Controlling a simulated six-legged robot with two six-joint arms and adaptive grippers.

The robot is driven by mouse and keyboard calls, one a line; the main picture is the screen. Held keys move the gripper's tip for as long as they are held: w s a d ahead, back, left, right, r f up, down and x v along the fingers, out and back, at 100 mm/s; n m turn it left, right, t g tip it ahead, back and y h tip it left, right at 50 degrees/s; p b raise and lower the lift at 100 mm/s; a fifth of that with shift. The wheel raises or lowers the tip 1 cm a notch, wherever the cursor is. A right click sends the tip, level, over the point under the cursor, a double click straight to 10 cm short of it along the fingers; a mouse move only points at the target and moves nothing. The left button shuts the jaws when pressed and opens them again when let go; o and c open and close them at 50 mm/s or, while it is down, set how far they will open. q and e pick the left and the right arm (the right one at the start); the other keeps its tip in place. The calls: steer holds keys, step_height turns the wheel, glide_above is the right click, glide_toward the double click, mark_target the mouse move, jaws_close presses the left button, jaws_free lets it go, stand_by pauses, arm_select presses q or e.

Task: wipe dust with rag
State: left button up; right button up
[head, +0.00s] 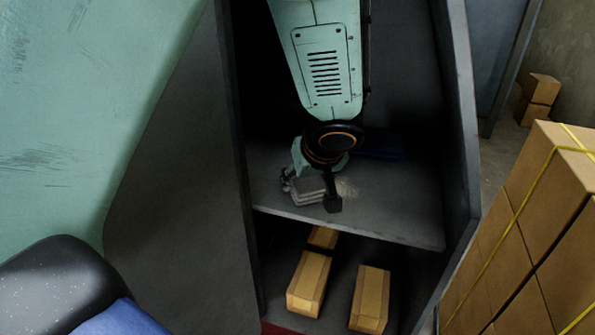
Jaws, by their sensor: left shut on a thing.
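My left gripper (317,188) reaches into a dark cabinet from above, low over its upper shelf. It is shut on a folded grey rag (308,187), which lies at or very near the shelf surface. A pale dust patch (347,187) shows on the shelf just right of the gripper. The gripper and wrist hide part of the rag and possibly part of the dust. My right gripper is not in view.
The shelf (400,218) is bare towards its front right. A dark blue object (380,154) lies at its back. Cabinet side walls (459,120) stand close on both sides. Cardboard boxes (308,284) sit below. Strapped boxes (540,225) stand at the right.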

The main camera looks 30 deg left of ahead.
mark_target(324, 185)
arm_select(q)
steer(key=shift+w+d+p, duration=0.3)
steer(key=shift+d+p, duration=0.1)
steer(key=shift+d, duration=0.25)
steer(key=shift+d+p, duration=0.65)
steer(key=shift+d, duration=0.3)
steer(key=shift+w+d+f, duration=0.25)
steer(key=shift+w+d, duration=0.05)
steer(key=shift+d, duration=0.3)
steer(key=shift+s+a+r+b, duration=0.1)
steer(key=shift+s+a+b, duration=0.25)
steer(key=shift+b, duration=0.35)
steer(key=c, duration=0.5)
steer(key=shift+a+r+b, duration=0.1)
steer(key=shift+a+b, duration=0.3)
steer(key=shift+b, duration=0.3)
steer(key=shift+c, duration=0.2)
steer(key=shift+w+a+b, duration=0.1)
steer(key=shift+a+b, duration=1)
steer(key=shift+a, duration=0.1)
steer(key=shift+s+r, duration=0.1)
steer(key=shift+s, duration=0.15)
